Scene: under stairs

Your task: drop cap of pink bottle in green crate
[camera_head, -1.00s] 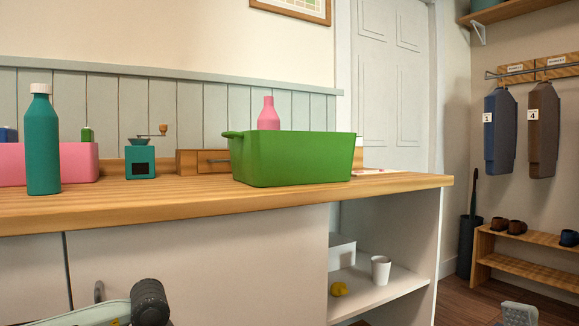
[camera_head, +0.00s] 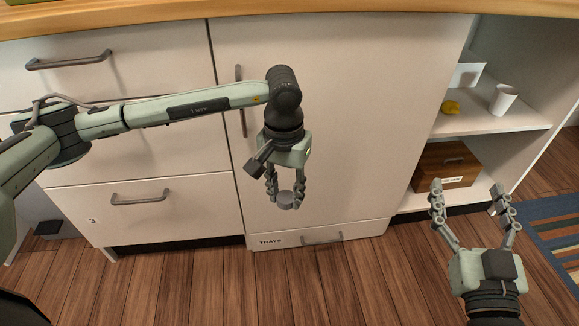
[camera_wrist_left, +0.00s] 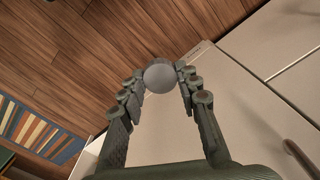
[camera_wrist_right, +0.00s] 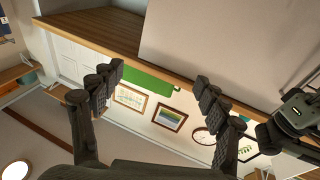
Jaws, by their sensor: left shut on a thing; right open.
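My left gripper (camera_head: 286,194) hangs fingers-down in front of the white cabinet. It is shut on a small round grey cap (camera_head: 286,201), held between its fingertips; the cap also shows in the left wrist view (camera_wrist_left: 160,76). My right gripper (camera_head: 470,211) is open and empty, fingers upward, to the right and nearer the camera. Part of the green crate (camera_wrist_right: 150,81) shows beyond the counter edge in the right wrist view, between the open fingers. The pink bottle is not visible in any current view.
The wooden counter edge (camera_head: 300,8) runs above both grippers. White drawers and a door (camera_head: 340,110) with protruding handles stand behind the left gripper. An open shelf (camera_head: 495,122) at right holds a white cup (camera_head: 503,99) and a yellow object (camera_head: 450,107). A striped rug (camera_head: 555,235) lies at right.

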